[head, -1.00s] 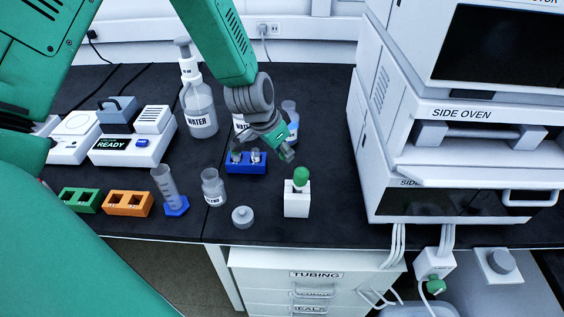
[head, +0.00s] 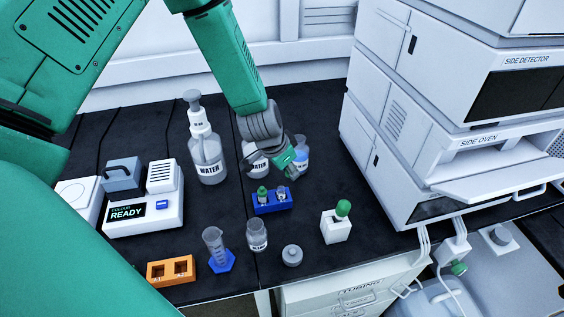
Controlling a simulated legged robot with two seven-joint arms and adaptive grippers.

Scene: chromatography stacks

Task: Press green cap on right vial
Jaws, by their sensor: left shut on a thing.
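The blue rack (head: 272,205) stands in the middle of the bench with two small vials. The left vial (head: 263,195) wears a green cap. The right vial (head: 282,194) shows a clear, pale top with no green on it. My left gripper (head: 293,173) reaches down from behind, just above and behind the right vial, apart from it in the picture. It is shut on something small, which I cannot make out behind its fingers. My right gripper is not in view.
A white block (head: 335,230) with a green bulb-topped item (head: 343,208) stands to the right. A water bottle (head: 207,158), other bottles, a cylinder (head: 214,245), a vial (head: 257,236), a grey knob-like piece (head: 292,255) and an orange rack (head: 170,271) surround the blue rack. The instrument stack (head: 440,150) borders the right.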

